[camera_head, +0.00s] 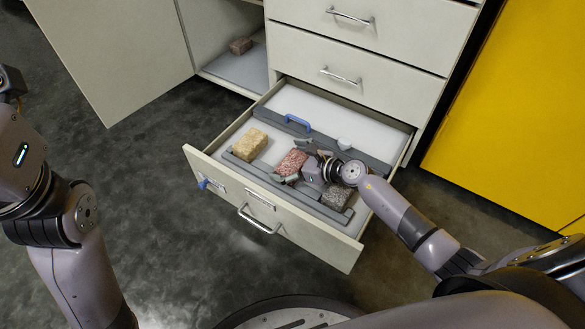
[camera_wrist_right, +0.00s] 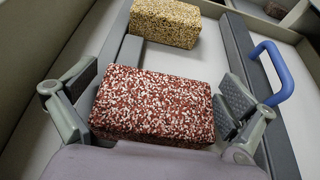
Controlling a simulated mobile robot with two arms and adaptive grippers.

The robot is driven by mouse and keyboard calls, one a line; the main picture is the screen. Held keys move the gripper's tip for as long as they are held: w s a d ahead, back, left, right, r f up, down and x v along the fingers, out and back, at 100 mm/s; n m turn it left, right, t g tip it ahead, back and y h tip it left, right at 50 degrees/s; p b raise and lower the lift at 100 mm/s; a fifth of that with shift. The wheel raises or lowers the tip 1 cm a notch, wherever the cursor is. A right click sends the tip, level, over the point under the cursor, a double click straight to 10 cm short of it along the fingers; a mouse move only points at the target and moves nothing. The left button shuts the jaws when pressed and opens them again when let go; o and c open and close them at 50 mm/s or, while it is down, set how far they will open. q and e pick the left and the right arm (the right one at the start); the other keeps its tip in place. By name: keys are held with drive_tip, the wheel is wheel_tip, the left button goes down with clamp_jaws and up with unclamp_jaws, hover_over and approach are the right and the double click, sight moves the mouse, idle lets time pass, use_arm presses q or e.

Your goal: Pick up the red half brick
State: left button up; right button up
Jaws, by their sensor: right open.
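In the right wrist view the red half brick (camera_wrist_right: 155,105) fills the middle. Contact at the left finger is unclear. My left arm shows at the left edge; its fingers cannot be made out.
A blue handle (camera_head: 297,122) stands behind. The drawer front (camera_head: 310,240) and side walls bound the space. A reddish brick (camera_head: 241,45) sits in the open cabinet.

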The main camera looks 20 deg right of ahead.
drive_tip(key=shift+r, duration=0.1)
drive_tip(key=c, duration=1.5)
